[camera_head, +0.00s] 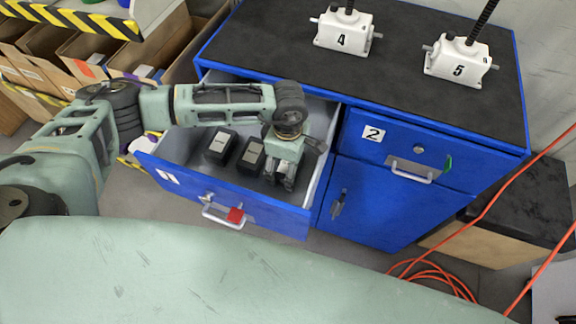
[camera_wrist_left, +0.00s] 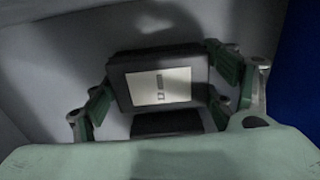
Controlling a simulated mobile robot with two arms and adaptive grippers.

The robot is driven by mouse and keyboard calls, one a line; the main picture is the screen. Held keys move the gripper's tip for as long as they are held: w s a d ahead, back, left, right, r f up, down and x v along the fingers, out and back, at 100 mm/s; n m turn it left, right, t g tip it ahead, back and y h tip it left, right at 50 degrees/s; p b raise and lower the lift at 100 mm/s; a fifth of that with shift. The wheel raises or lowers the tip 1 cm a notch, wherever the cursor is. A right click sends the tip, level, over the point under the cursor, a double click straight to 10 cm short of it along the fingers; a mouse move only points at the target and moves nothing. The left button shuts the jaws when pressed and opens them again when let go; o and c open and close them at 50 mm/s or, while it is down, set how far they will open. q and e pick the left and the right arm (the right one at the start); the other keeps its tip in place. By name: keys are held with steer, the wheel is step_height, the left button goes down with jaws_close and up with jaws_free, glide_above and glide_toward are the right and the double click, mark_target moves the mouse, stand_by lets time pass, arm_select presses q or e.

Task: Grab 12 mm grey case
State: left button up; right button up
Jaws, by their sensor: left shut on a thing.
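My left gripper (camera_head: 281,178) reaches down into the open drawer marked 1 (camera_head: 247,209), at its right side. In the left wrist view its green-padded fingers (camera_wrist_left: 162,92) are shut on a dark grey case (camera_wrist_left: 193,92) with a pale label, one on each side. The label is too small to read, so I cannot tell the size. Two dark cases with grey labels stand in the drawer to the left of the gripper: a left one (camera_head: 220,147) and a right one (camera_head: 250,157). The held case is mostly hidden by the gripper in the head view. My right gripper is not in view.
The blue cabinet's dark top (camera_head: 270,45) carries white screw jacks 4 (camera_head: 343,33) and 5 (camera_head: 459,63). Drawer 2 (camera_head: 385,150) is shut. Cardboard boxes (camera_head: 85,52) stand on shelves at left. An orange cable (camera_head: 440,278) lies on the floor at right.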

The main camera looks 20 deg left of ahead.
arm_select(q)
steer(key=c, duration=0.7)
steer(key=shift+c, duration=0.2)
steer(key=shift+r, duration=0.1)
